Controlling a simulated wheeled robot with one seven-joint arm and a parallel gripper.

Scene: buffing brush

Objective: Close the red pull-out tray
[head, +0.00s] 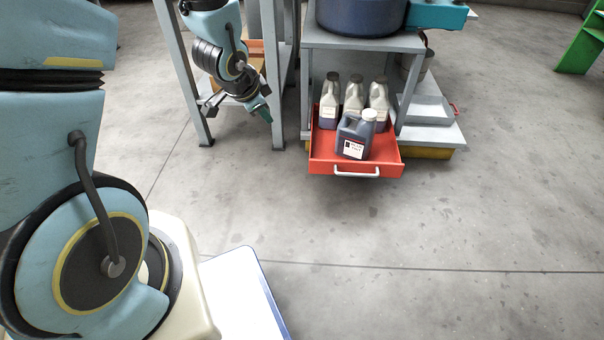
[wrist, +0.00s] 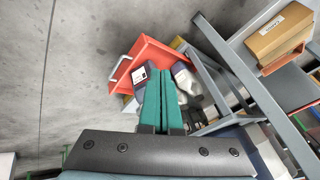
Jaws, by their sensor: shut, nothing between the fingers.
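The red pull-out tray (head: 387,161) sticks out toward the front from the grey bench in the head view, with a white handle (head: 356,173) on its front face. Several jugs stand in it, a dark one (head: 356,136) with a white label in front and greyish ones behind. My gripper (head: 261,111) hangs to the left of the tray, apart from it, beside the grey frame. In the wrist view the green fingers (wrist: 162,90) are together with nothing between them. The tray (wrist: 143,58) shows beyond them, and the fingers hide part of the jugs.
A grey frame (head: 179,75) stands close to my gripper on the left. A low shelf with a grey tray (head: 428,108) and a yellow base lies right of the red tray. A green stand (head: 585,45) is far right. The floor in front is clear.

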